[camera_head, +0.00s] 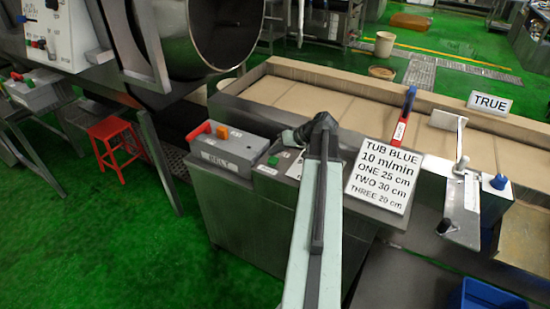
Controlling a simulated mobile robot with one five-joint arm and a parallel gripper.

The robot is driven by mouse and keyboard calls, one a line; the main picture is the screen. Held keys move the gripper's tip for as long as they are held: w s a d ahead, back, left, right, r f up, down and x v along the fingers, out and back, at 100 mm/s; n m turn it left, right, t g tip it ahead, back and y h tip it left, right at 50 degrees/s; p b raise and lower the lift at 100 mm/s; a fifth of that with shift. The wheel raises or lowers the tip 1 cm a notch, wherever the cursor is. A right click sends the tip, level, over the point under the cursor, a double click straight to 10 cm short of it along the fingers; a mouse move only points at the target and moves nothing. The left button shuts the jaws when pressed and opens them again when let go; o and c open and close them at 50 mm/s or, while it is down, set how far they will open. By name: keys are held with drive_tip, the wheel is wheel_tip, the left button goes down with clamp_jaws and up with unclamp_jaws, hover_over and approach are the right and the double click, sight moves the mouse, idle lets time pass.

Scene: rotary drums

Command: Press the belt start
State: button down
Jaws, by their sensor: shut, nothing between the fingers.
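A grey control box (230,150) with lettering on its front that seems to read BELT stands on the left end of a steel cabinet (245,222). On its top are a red-orange lever or switch (199,130) and an orange button (222,132). Right of the box, on the cabinet top, are a small dark green button (272,161) and a white plate (296,168).
A white sign (384,175) with black text stands right of my arm, a red-and-blue handle (404,115) behind it. A tan conveyor belt (325,105) runs behind. A steel drum (225,30) is at upper left, a red stool (115,145) below.

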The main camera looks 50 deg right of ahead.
sight(276, 160)
drive_tip(key=shift+f, duration=0.15)
idle(0.6)
drive_tip(key=shift+s+f+b, duration=0.15)
drive_tip(key=shift+f+b, duration=0.1)
drive_tip(key=shift+b, duration=0.15)
drive_tip(key=shift+f+b, duration=0.55)
idle(0.5)
drive_tip(key=shift+r+p, duration=1)
wheel_tip(276, 160, up, 5)
drive_tip(key=p, duration=0.5)
drive_tip(key=shift+r, duration=0.1)
